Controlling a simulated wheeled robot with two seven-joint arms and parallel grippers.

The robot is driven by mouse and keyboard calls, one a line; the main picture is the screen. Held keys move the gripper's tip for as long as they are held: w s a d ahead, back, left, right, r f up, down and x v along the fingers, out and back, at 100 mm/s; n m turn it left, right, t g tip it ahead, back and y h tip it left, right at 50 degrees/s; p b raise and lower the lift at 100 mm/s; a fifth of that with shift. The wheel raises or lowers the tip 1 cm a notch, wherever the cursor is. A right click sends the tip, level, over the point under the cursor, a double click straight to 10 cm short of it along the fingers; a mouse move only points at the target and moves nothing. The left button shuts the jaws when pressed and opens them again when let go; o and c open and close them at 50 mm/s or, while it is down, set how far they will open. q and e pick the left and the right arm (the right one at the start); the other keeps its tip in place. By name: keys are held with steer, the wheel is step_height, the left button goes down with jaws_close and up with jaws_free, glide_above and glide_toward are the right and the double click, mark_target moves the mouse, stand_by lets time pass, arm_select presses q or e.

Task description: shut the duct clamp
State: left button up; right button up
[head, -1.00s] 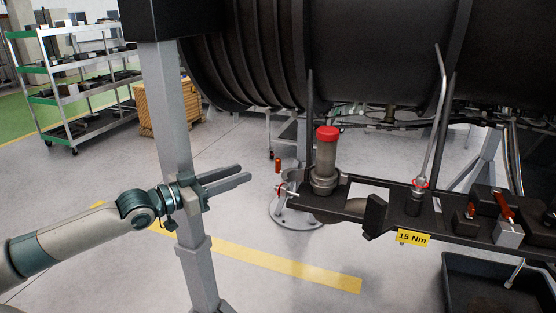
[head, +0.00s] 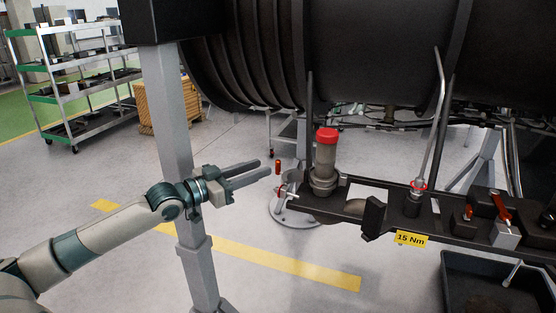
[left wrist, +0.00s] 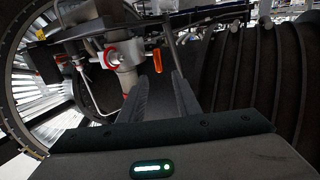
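The duct clamp (head: 287,191) appears to be the small metal fitting at the left end of the dark bench rail. Its red lever (head: 278,167) stands upright, apart from the rail. In the left wrist view the orange-red lever (left wrist: 158,60) shows just beyond my fingertips. My left gripper (head: 262,168) is open and empty, with its two fingers parallel. The fingers point right, at the lever, with a small gap before it. I cannot tell whether they touch it. The clamp's band is too small to make out. My right gripper is not in view.
A red-capped grey cylinder (head: 325,160) stands on the rail (head: 350,208) just right of the clamp. A grey post (head: 175,110) stands behind my left arm. The large dark ribbed engine casing (head: 380,50) hangs above. A black bin (head: 490,285) sits at lower right.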

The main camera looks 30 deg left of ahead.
mark_target(278, 160)
arm_select(q)
steer(key=shift+p+x, duration=1.25)
steer(key=shift+x, duration=2.6)
jaws_close()
